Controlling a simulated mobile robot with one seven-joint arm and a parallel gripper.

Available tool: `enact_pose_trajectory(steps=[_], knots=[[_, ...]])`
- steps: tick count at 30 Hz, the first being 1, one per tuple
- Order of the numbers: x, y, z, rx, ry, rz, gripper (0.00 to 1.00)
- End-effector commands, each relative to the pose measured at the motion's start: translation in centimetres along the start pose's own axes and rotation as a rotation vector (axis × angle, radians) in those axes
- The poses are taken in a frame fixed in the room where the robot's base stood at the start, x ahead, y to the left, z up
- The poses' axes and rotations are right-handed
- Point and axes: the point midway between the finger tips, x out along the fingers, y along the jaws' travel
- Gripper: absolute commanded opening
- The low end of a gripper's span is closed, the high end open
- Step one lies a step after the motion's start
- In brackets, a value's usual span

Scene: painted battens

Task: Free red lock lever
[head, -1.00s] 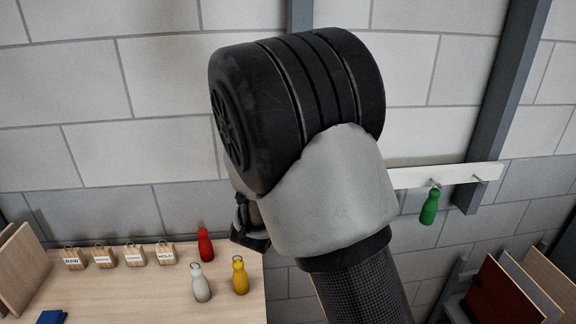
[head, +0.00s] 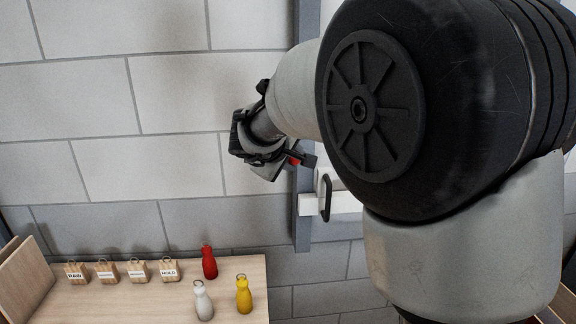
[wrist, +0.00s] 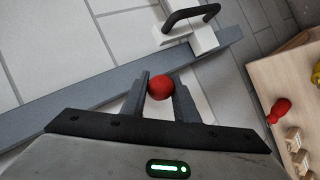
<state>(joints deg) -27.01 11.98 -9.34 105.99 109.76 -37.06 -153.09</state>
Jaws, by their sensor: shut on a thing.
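The red lock lever shows as a round red knob (wrist: 160,87) between my fingertips in the wrist view. In the head view only a small red patch of it (head: 294,161) shows at my gripper (head: 305,162). My gripper (wrist: 161,94) is shut on the knob, with one dark finger on each side. The lever's shaft and mount are hidden. The knob is in front of a grey upright post (head: 303,220). A black handle (head: 326,198) on a white fitting is just right of and below the gripper in the head view.
A wooden table (head: 130,303) stands below left. My arm covers the right of the head view. The block wall left of the gripper is bare.

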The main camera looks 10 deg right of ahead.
Motion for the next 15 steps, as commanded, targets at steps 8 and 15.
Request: enact_pose_trajectory(steps=[8, 15], knots=[[-0.14, 0.95, -0.26, -0.024, -0.033, -0.047, 0.00], [-0.21, 0.89, -0.35, -0.031, -0.036, -0.058, 0.00]])
